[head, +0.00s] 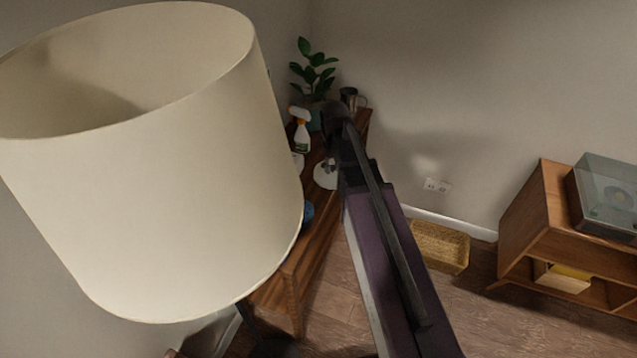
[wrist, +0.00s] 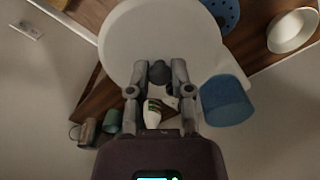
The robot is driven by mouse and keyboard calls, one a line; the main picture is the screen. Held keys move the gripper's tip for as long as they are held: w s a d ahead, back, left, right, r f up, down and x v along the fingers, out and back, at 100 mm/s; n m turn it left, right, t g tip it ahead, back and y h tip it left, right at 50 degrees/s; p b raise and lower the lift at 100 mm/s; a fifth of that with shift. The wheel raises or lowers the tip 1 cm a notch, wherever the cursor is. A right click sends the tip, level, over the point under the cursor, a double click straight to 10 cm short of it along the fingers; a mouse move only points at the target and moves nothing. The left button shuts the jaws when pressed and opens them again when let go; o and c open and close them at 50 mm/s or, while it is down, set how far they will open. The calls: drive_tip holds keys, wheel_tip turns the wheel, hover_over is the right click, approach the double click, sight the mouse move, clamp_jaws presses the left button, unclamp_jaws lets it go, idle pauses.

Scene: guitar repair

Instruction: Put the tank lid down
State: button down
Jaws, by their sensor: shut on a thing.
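The tank lid (wrist: 150,32) appears to be the broad white disc at the top middle of the wrist view, with a dark knob. My gripper (wrist: 159,70) is shut on this knob, the fingers on either side of it. In the head view, a white rounded piece, probably the lid (head: 325,175), shows beside the end of my arm, over the wooden bench. My arm hides the fingertips there. I cannot tell whether the lid touches anything below it.
A spray bottle (head: 301,135), a plant (head: 314,72) and a mug (head: 349,97) stand on the bench (head: 301,262). The wrist view shows a blue container (wrist: 226,101), a blue perforated disc (wrist: 223,12) and a white bowl (wrist: 292,31). A large lampshade (head: 160,190) blocks the head view's left.

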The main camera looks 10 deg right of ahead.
drive_tip(key=shift+w+d, duration=0.2)
drive_tip(key=shift+w, duration=0.2)
drive_tip(key=w+a+f+n+b, duration=0.3)
drive_tip(key=w+f+n+b, duration=0.1)
drive_tip(key=w+f+b, duration=0.6)
drive_tip(key=shift+w+f+b, duration=0.35)
drive_tip(key=shift+w+b, duration=0.05)
drive_tip(key=shift+w, duration=0.3)
drive_tip(key=shift+f, duration=0.15)
drive_tip(key=b, duration=0.6)
hover_over(316, 189)
wheel_tip(316, 189, down, 6)
drive_tip(key=shift+s, duration=0.1)
drive_tip(key=shift+f+b, duration=1.85)
drive_tip(key=shift+b, duration=0.15)
